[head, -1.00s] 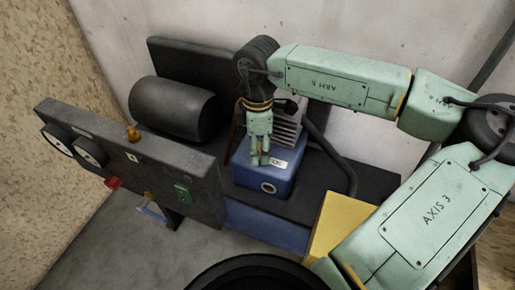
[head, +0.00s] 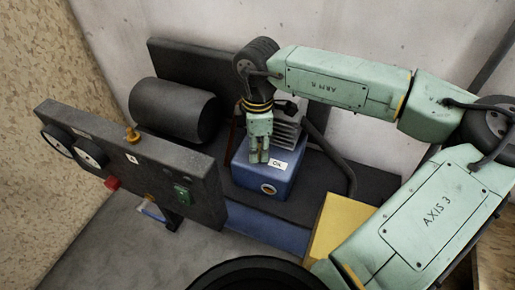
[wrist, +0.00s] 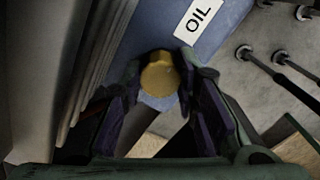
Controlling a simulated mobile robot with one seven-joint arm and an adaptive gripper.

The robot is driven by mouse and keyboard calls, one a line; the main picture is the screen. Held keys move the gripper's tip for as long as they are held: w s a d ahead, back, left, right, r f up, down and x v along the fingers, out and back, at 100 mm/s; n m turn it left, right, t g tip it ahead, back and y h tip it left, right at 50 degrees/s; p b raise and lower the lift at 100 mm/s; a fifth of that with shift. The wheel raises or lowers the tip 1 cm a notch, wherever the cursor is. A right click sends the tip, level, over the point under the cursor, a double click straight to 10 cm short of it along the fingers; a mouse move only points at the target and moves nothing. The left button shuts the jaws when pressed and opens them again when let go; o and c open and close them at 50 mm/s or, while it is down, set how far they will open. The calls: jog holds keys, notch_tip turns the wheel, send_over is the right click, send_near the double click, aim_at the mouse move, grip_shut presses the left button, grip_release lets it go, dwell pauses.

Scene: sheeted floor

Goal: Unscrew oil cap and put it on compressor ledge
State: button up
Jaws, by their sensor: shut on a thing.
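The oil cap (wrist: 160,76) is a round, brass-yellow cap between my fingertips in the wrist view, beside a white OIL label (wrist: 195,20). My gripper (wrist: 160,66) is shut on it, one finger on each side. In the head view my gripper (head: 259,153) points down at the top of the blue compressor block (head: 265,182), left of its label. The fingers hide the cap there. I cannot tell whether the cap is still seated. A dark flat ledge (head: 320,185) lies around the block.
A control panel (head: 130,160) with gauges and a red knob (head: 113,183) stands at left. A black cylinder (head: 173,110) lies behind it. Grey fins (head: 287,132) and a dark hose (head: 345,165) are close to my gripper. A yellow box (head: 340,228) stands at front right.

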grip_shut()
jog(key=n+b, duration=0.1)
jog(key=n, duration=0.1)
jog(key=shift+f+n+b, duration=0.3)
jog(key=shift+b, duration=0.1)
jog(key=n+b, duration=0.2)
jog(key=n, duration=0.5)
jog(key=shift+r+b, duration=0.1)
jog(key=shift+b, duration=0.2)
jog(key=n+b, duration=0.1)
jog(key=n, duration=0.6)
jog(key=n+b, duration=0.1)
jog(key=n, duration=0.1)
jog(key=shift+r+n, duration=0.2)
jog(key=shift+n, duration=0.2)
jog(key=o, duration=0.9)
grip_release()
jog(key=shift+c, duration=0.8)
